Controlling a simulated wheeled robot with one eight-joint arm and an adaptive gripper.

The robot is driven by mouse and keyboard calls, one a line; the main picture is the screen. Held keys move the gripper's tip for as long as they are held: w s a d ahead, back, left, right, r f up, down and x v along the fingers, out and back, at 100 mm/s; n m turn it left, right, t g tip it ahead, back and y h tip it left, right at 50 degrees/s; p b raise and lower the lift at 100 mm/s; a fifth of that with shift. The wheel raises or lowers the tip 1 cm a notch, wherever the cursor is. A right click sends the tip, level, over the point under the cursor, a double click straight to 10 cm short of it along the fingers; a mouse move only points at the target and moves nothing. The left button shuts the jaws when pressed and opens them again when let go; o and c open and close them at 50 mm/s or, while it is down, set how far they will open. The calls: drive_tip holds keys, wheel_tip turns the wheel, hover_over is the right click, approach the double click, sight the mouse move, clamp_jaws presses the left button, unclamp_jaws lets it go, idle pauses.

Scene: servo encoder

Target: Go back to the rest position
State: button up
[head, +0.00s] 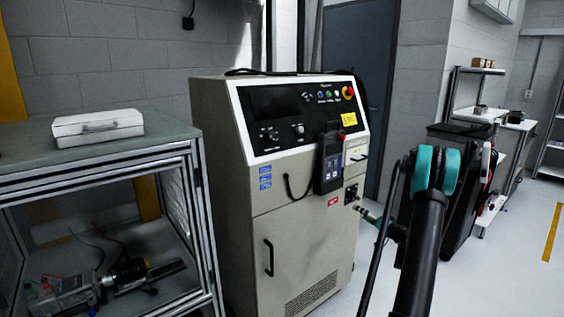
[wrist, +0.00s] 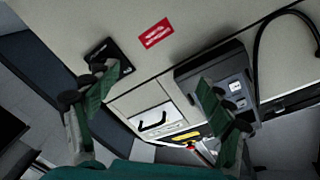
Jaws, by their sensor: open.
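My gripper (wrist: 160,95) is open, with its two green fingers spread wide in the wrist view. No object shows between the fingers; the pale front of the control cabinet (wrist: 205,30) lies beyond them. One finger overlaps the black socket plate (wrist: 108,58) in the picture, and the other overlaps the dark handheld unit (wrist: 190,82). I cannot tell whether either finger touches anything. In the head view my arm rises at the right in front of the cabinet (head: 300,225), and the gripper is mostly hidden or hard to make out there.
The handheld unit (head: 329,165) hangs on the cabinet front beside a small white drawer (head: 356,152). A glass-sided bench (head: 160,140) with a white case (head: 98,127) stands at left. Shelving (head: 485,112) stands at the right. Floor is clear at far right (head: 525,240).

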drive_tip(key=s+a+r+n+g+h, duration=0.15)
drive_tip(key=s+a+g, duration=0.25)
drive_tip(key=s+a, duration=0.5)
drive_tip(key=s+a+r+n+g+h, duration=0.1)
drive_tip(key=s+a+r+g+h, duration=0.2)
drive_tip(key=s+a, duration=0.65)
drive_tip(key=s+d+f+g+h, duration=0.1)
drive_tip(key=s+f+g+h, duration=0.1)
drive_tip(key=s, duration=1.1)
drive_tip(key=s+d+f+g+h, duration=0.1)
drive_tip(key=s+f+h, duration=0.1)
drive_tip(key=s, duration=1.1)
drive_tip(key=shift+d+g+h, duration=0.25)
drive_tip(key=shift+g+h, duration=0.15)
drive_tip(key=shift+h, duration=0.05)
